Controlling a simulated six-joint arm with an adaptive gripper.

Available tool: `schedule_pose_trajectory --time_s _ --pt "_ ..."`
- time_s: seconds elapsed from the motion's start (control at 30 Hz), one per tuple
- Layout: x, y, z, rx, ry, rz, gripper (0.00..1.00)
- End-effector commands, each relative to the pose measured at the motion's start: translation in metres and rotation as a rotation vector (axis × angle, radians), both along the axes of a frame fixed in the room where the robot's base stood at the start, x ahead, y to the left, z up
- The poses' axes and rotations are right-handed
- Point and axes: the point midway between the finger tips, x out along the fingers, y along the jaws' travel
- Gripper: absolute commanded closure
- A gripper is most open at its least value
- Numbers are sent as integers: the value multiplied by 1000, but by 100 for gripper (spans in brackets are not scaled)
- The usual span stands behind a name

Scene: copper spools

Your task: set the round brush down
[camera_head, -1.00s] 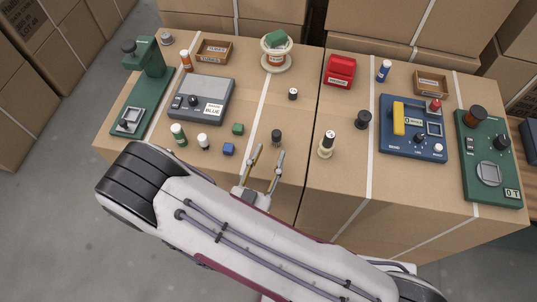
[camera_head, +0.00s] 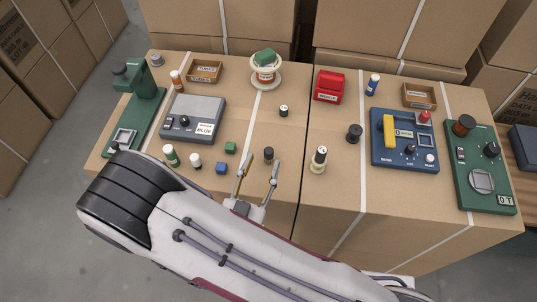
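My gripper (camera_head: 262,161) reaches in over the near edge of the cardboard top, its two fingers spread apart with nothing visible between them.
A blue cube (camera_head: 221,168), a green cube (camera_head: 231,147), a white-and-black piece (camera_head: 196,160) and a green bottle (camera_head: 170,155) stand left of my gripper. The grey scale (camera_head: 205,108) is behind them. A blue panel (camera_head: 388,160) and green device (camera_head: 470,190) occupy the right.

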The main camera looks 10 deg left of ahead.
Motion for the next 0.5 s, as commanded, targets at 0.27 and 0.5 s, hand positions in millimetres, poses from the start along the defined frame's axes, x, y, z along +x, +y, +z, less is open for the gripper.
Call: schedule_pose_trajectory --time_s 0.27,0.5 --pt "0 0 52 5 -1 0 61" --pt "0 0 89 4 -2 0 61"
